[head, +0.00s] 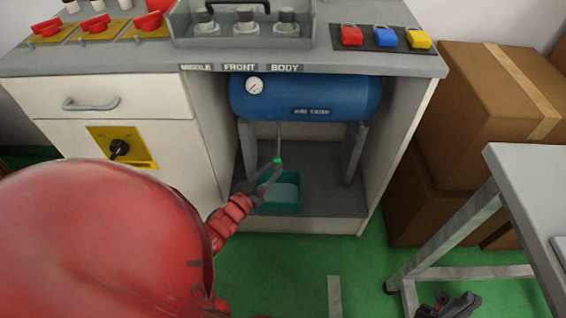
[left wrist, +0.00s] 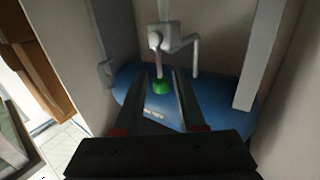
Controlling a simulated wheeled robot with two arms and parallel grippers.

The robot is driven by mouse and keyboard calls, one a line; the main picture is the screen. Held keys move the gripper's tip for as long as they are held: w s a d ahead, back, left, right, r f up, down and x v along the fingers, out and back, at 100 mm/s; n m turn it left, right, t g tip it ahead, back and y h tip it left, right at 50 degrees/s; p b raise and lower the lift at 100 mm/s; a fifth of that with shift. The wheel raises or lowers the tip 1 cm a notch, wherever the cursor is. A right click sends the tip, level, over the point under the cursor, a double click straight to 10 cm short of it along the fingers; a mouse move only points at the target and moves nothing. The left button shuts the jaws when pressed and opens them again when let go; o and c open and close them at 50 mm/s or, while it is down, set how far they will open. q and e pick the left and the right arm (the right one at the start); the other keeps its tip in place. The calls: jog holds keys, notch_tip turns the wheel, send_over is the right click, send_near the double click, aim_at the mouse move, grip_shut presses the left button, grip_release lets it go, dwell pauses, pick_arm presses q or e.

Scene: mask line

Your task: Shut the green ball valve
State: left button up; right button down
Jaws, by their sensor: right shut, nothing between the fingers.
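The green valve part (head: 277,160) is small and sits on a thin pipe below the blue air tank (head: 305,97), inside the open cabinet bay. In the left wrist view the green part (left wrist: 161,86) shows beside grey pipework (left wrist: 168,40). My left gripper (head: 270,174) reaches into the bay. In the left wrist view its fingers (left wrist: 165,78) are apart, with the green part seen between them; I cannot tell whether they touch it. My right gripper (head: 446,306) is low at the bottom right, shut and empty, away from the valve.
A teal bin (head: 290,205) stands on the bay floor under the pipe. The bay's side walls and the tank legs (head: 353,150) flank my left gripper. Boxes (head: 490,90) and a table (head: 535,185) stand at the right.

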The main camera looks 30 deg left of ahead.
pick_arm(q)
jog(key=w+b, duration=0.1)
jog(key=w, duration=0.5)
jog(key=shift+w+d+b, duration=0.15)
jog(key=shift+w+b, duration=0.15)
jog(key=shift+w, duration=0.05)
jog(key=shift+c, duration=0.2)
grip_shut()
dwell(0.9)
